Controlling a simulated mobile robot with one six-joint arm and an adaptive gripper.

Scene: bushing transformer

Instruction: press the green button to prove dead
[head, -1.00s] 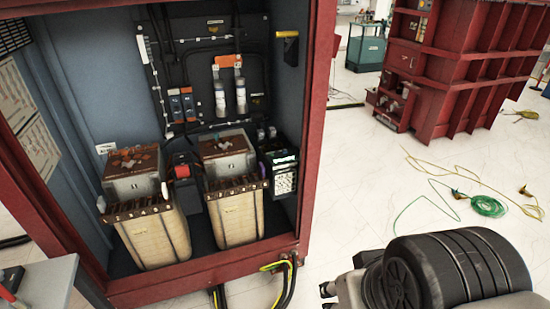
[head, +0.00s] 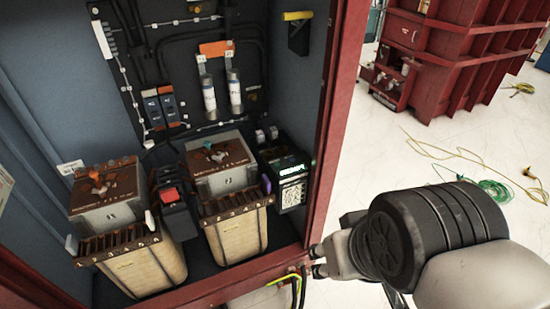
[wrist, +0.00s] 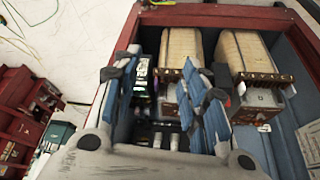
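A black device (head: 288,176) with a lit green display and a white printed label sits at the right of the cabinet floor, beside the right-hand transformer. I cannot make out a separate green button on it. The device also shows in the wrist view (wrist: 141,78), near the left finger and partly covered by it. My gripper (head: 318,260) is at the cabinet's right front post in the head view, apart from the device. In the wrist view my gripper (wrist: 163,60) has its two blue fingers spread, with nothing held between them.
Two transformers with cream windings (head: 235,232) (head: 150,266) stand on the cabinet floor. A red-topped block (head: 170,196) sits between them. The red cabinet frame (head: 337,110) edges the opening on the right. Green cable (head: 497,190) lies on the floor at right.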

